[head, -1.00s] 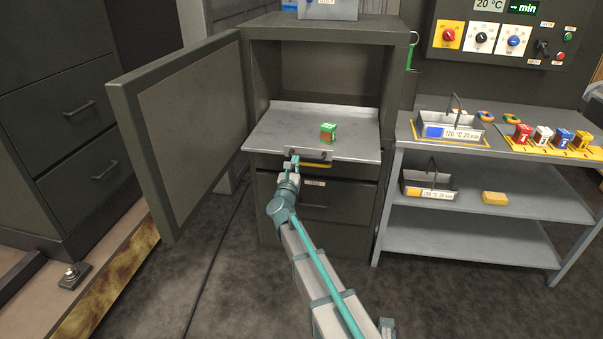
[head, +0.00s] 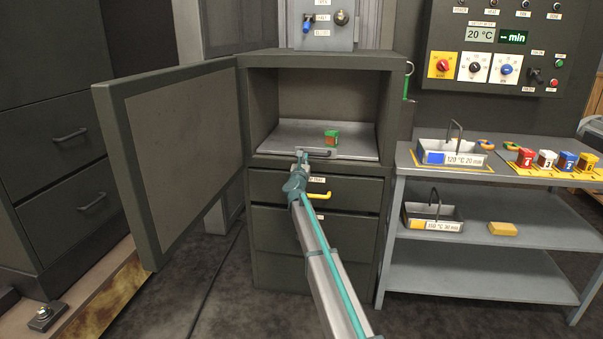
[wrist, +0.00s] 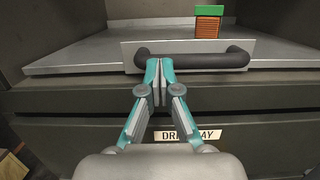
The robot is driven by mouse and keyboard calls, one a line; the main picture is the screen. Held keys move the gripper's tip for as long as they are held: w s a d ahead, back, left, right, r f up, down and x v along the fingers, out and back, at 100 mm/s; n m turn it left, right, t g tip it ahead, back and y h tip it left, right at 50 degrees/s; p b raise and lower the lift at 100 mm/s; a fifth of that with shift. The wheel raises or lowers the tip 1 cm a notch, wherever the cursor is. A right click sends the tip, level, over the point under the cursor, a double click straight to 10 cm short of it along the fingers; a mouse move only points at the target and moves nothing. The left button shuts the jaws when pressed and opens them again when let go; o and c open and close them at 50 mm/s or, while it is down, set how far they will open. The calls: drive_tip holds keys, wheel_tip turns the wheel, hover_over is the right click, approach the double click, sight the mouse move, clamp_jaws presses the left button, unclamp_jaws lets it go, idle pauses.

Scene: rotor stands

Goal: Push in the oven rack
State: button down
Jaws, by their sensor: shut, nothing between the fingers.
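The oven rack (head: 290,142) is a grey metal sheet inside the open oven chamber, its front edge close to the opening. A black bar handle (wrist: 200,58) sits on its front plate. A small green and brown-red block (head: 332,138) stands on the rack right of its middle; it also shows in the wrist view (wrist: 208,20). My gripper (head: 302,155) is shut and empty at the rack's front. In the wrist view its fingertips (wrist: 159,64) are at the left part of the handle; I cannot tell whether they touch it.
The oven door (head: 180,155) stands open to the left. Below the rack are drawers, the upper with a yellow handle (head: 318,195). A grey shelf table (head: 480,262) with trays and coloured blocks stands right. A control panel (head: 490,55) is on the wall.

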drive_tip(key=x, duration=0.3)
drive_tip(key=shift+w+f+b, duration=0.1)
drive_tip(key=shift+f+b, duration=0.2)
drive_tip(key=shift+b, duration=0.05)
drive_tip(key=shift+w+r, duration=0.1)
drive_tip(key=shift+w, duration=0.05)
drive_tip(key=shift+w+r, duration=0.1)
